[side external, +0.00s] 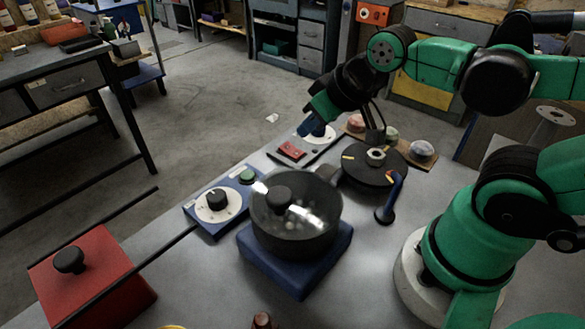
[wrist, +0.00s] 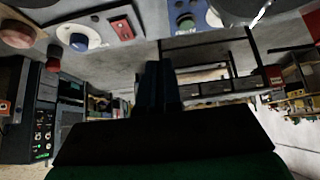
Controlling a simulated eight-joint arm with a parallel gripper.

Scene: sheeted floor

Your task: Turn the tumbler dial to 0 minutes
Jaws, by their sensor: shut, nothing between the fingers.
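A blue panel (side external: 203,221) carries a white dial face with a black knob (side external: 217,199) and a green button (side external: 247,175). A second, pale panel (side external: 312,151) carries a red switch (side external: 291,150) and a white dial with a blue knob (wrist: 79,42). I cannot tell from labels which is the tumbler dial. My gripper (side external: 308,127) is shut and empty, close above the pale panel's dial and partly covering it in the side view. Its fingers show shut in the wrist view (wrist: 160,85). Contact with the dial cannot be made out.
A dark lidded pot (side external: 296,225) stands on a blue base (side external: 299,263) right of the blue panel. A black disc (side external: 370,173), a blue lever (side external: 390,203) and several coloured domes (side external: 421,151) lie right. A red box (side external: 90,285) with a rod stands front left.

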